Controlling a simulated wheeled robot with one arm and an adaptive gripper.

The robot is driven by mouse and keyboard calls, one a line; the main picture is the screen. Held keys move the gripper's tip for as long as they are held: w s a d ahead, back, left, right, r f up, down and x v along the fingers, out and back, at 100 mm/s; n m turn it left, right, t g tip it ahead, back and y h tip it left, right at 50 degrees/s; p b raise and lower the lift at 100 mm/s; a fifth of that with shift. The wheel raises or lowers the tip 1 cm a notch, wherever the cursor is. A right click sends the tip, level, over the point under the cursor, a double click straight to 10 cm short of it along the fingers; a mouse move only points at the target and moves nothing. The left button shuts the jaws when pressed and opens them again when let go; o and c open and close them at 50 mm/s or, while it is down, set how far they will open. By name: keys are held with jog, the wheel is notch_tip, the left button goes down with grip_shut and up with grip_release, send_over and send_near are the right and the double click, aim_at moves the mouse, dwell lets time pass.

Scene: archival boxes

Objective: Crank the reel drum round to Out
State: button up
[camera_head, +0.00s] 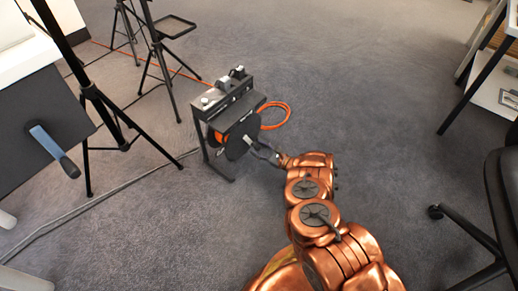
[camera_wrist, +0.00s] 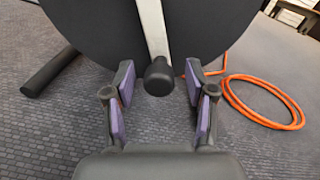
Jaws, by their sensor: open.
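The reel drum (camera_head: 239,138) is a dark disc with orange cable behind it, set in a black stand (camera_head: 222,107) on the carpet. In the wrist view its dark round face (camera_wrist: 105,32) fills the top. A pale metal crank arm (camera_wrist: 153,25) runs down it to a dark round knob (camera_wrist: 158,76). My gripper (camera_wrist: 160,95) is open, with purple-padded fingers on either side of the knob and not closed on it. In the head view my gripper (camera_head: 264,151) reaches the drum's right side. No Out marking can be read.
Orange cable lies coiled on the carpet (camera_head: 277,116) right of the stand and also shows in the wrist view (camera_wrist: 262,103). Black tripods (camera_head: 122,143) stand to the left. A black chair (camera_head: 500,200) is at the right edge. The carpet between is mostly clear.

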send_near(249, 128)
jog(key=w+a, duration=0.1)
jog(key=w+a+f, duration=0.1)
jog(key=a, duration=0.1)
jog(key=w+a, duration=0.1)
jog(key=shift+a+f, duration=0.2)
jog(key=shift+f, duration=0.2)
jog(key=shift+r, duration=0.65)
jog(key=shift+d, duration=0.1)
